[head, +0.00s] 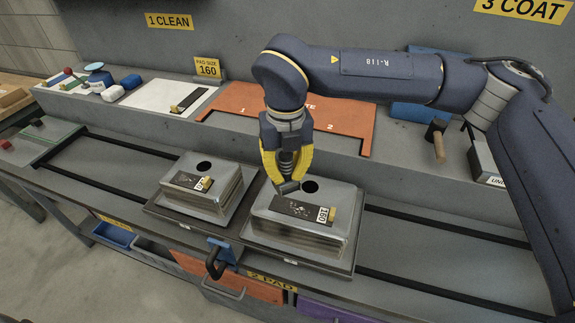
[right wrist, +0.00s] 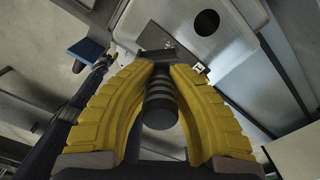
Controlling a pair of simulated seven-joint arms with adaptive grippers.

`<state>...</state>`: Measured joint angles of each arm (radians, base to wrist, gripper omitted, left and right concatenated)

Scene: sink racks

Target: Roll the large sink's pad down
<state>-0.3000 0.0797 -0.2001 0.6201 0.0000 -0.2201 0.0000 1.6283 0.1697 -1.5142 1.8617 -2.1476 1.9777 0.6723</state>
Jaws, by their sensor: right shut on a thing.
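The large sink (head: 338,198) lies upside down on the right part of a dark rack, with a round drain hole in its top. Its dark pad (head: 296,208) lies on top, with a white label and a tan strip at its right end. My right gripper (head: 287,168) is above the sink's far left part, shut on the dark ridged handle of a roller (right wrist: 160,102). The roller's head (head: 288,187) is at the pad's far left edge; I cannot tell whether it touches. The drain hole shows beyond the fingers in the right wrist view (right wrist: 207,22).
A smaller sink (head: 226,183) with its own pad stands close on the left. A blue block with a black handle (head: 216,262) sits at the rack's front. Behind are an orange board (head: 245,100), a white sheet (head: 160,97) and a wooden-handled mallet (head: 438,140).

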